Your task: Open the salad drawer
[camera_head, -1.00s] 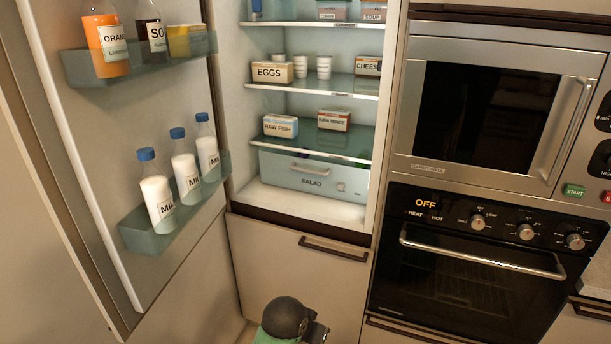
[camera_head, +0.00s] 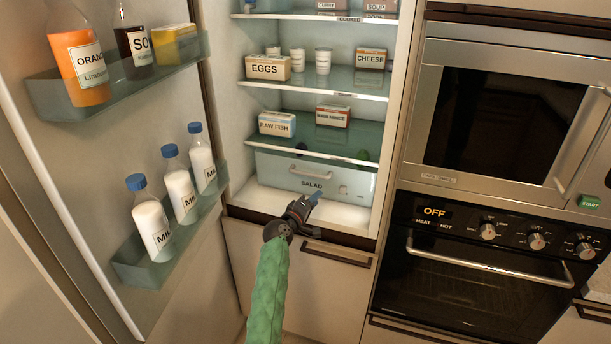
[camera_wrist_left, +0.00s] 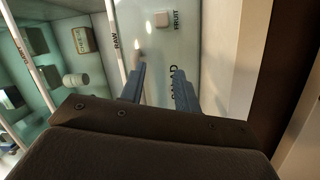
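The salad drawer (camera_head: 335,181) is a pale translucent bin labelled SALAD at the bottom of the open fridge, with a grey handle (camera_head: 311,174) on its front. It looks closed. My left gripper (camera_head: 315,197) is just in front of the drawer, below the handle. In the left wrist view the two blue fingers of the gripper (camera_wrist_left: 158,82) are apart with nothing between them, pointing at the drawer front (camera_wrist_left: 195,45). One finger covers part of the SALAD label there. My right gripper is not in view.
The open fridge door (camera_head: 150,112) stands at the left with bottles on its shelves. Glass shelves with eggs (camera_head: 269,68) and raw fish (camera_head: 277,124) are above the drawer. An oven (camera_head: 480,262) and microwave are at the right.

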